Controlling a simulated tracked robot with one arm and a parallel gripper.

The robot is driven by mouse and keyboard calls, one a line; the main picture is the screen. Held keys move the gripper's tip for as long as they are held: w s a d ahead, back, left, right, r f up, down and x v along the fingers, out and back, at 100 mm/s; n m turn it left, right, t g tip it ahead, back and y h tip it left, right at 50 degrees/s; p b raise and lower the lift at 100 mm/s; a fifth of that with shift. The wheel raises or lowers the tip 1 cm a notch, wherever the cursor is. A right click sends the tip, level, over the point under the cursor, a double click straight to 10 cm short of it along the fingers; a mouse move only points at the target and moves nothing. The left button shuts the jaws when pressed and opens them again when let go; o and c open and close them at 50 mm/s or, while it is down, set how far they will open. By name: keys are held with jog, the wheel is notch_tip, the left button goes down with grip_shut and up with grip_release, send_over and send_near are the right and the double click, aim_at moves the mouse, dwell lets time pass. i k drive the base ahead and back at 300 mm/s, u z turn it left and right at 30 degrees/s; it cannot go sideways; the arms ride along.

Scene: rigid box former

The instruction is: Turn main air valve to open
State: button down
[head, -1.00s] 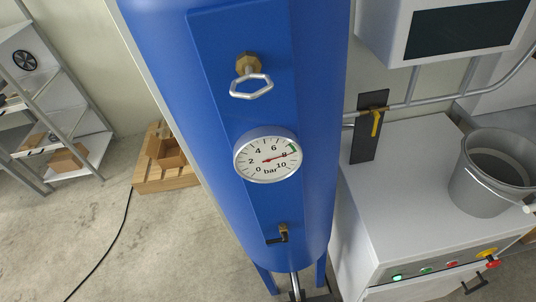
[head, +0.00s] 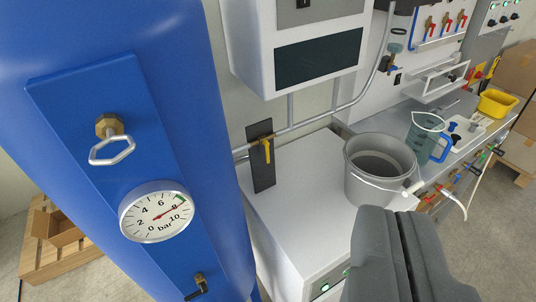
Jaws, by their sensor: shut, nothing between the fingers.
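A valve with a yellow lever (head: 267,150) sits on a dark upright plate (head: 263,178) between the blue tank and the white cabinet. Its lever hangs down, crosswise to the grey pipe (head: 305,122) that runs off to the right. No label on it can be read, so I cannot tell for sure that it is the main air valve. My gripper (head: 388,213) enters from the bottom right, with its grey fingers together and empty. In the picture it is below and right of the lever, clearly apart from it.
The blue tank (head: 110,40) fills the left, with a ring-pull fitting (head: 110,148), a gauge (head: 157,212) reading about 8 bar and a small black-handled valve (head: 196,287). A grey bucket (head: 378,190) stands on the white cabinet (head: 290,215). A workbench with a jug (head: 424,135) lies beyond.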

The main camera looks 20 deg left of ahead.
aim_at(266, 142)
jog(key=u, duration=2.2)
jog(key=k, duration=0.95)
jog(key=z, duration=1.5)
jog(key=i, duration=1)
jog(key=u, duration=0.05)
